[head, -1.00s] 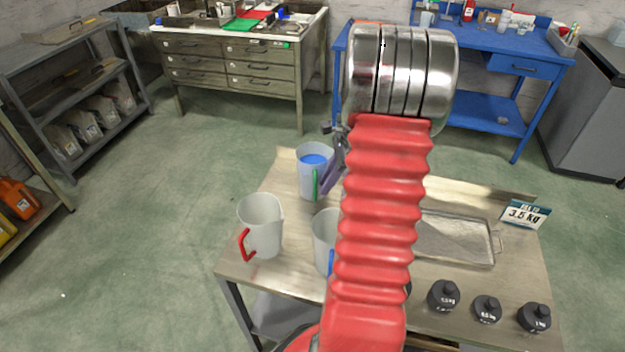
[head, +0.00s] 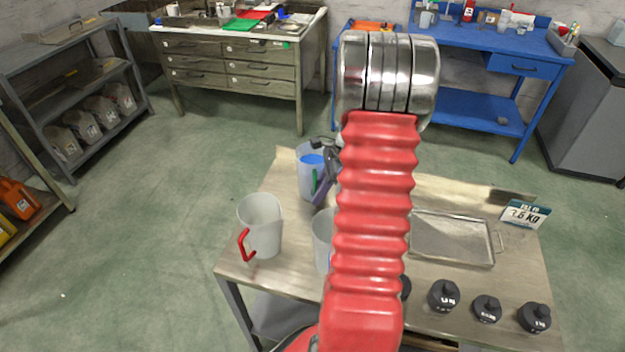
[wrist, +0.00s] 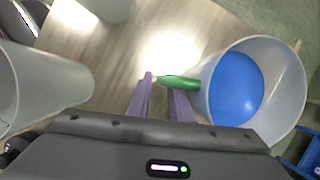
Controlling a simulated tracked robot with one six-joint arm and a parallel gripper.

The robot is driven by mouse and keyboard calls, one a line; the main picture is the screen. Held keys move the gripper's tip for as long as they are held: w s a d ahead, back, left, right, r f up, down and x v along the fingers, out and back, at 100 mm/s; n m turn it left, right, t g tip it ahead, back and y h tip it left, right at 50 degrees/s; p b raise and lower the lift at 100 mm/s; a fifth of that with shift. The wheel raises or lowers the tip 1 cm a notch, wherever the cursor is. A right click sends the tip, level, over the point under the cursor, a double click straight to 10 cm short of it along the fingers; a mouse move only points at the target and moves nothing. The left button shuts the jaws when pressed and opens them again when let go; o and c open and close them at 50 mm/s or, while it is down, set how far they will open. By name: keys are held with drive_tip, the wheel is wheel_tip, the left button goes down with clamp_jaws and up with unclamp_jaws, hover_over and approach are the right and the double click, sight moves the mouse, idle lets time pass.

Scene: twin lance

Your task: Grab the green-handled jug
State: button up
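The green-handled jug (head: 304,180) is a translucent upright jug holding blue liquid, at the back left of the work table. In the wrist view the jug (wrist: 287,72) is at the right, its green handle (wrist: 178,82) pointing left toward my fingers. My gripper (wrist: 163,90) is open, with two purple fingers apart. The handle lies at the fingertips, its free end in the gap and its length crossing over the right fingertip. I cannot tell whether they touch. In the head view my gripper (head: 325,182) is beside the jug, partly hidden by my arm.
A red-handled jug (head: 262,226) stands front left on the table (head: 290,270). Another jug (head: 322,240) is partly behind my arm. A metal tray (head: 452,238), a weight sign (head: 525,214) and several dark weights (head: 444,296) are at the right.

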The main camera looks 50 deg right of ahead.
drive_tip(key=shift+c, duration=0.4)
clamp_jaws()
idle(0.9)
